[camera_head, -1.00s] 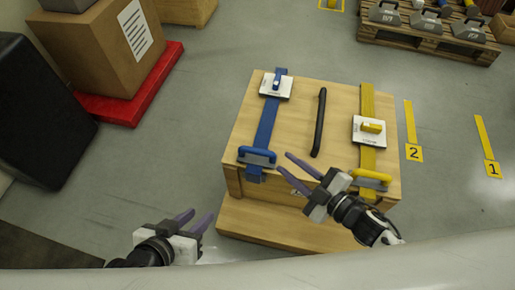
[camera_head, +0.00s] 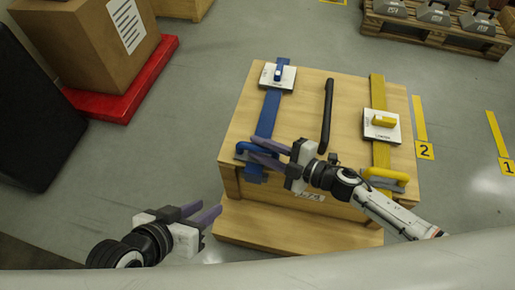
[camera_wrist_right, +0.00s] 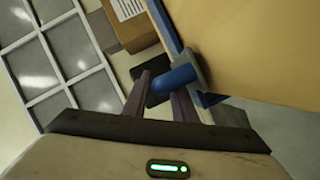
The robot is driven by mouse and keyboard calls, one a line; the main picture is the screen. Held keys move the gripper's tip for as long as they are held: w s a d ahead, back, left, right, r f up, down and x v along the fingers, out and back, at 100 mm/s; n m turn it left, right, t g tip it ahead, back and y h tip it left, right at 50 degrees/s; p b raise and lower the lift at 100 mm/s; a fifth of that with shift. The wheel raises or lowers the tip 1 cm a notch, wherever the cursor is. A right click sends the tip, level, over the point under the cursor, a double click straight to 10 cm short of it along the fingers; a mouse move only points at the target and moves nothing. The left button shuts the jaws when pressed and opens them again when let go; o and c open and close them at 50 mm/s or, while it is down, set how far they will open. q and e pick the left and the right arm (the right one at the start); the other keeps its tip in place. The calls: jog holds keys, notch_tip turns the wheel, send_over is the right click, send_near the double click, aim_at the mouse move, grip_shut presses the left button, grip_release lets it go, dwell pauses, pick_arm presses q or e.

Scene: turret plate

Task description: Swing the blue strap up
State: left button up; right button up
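The blue strap (camera_head: 269,113) lies over the top of a wooden crate (camera_head: 300,92) and ends in a blue handle at the crate's front edge. The handle (camera_wrist_right: 176,79) shows in the right wrist view between the two purple fingers. My right gripper (camera_head: 268,153) is at this handle with its fingers apart, one on each side of it. I cannot tell whether they touch it. The gripper partly hides the handle in the head view. My left gripper (camera_head: 205,213) is open and empty, left of the crate's lower step.
A yellow strap (camera_head: 378,95) with a yellow handle (camera_head: 386,174) lies on the crate's right side. A black bar (camera_head: 327,115) lies between the straps. A cardboard box on a red base (camera_head: 125,105) stands at left. Grey floor is clear between them.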

jog(key=shift+w+a+f, duration=0.1)
jog(key=shift+w+a, duration=0.2)
jog(key=shift+a, duration=0.1)
jog(key=shift+c, duration=0.5)
grip_shut()
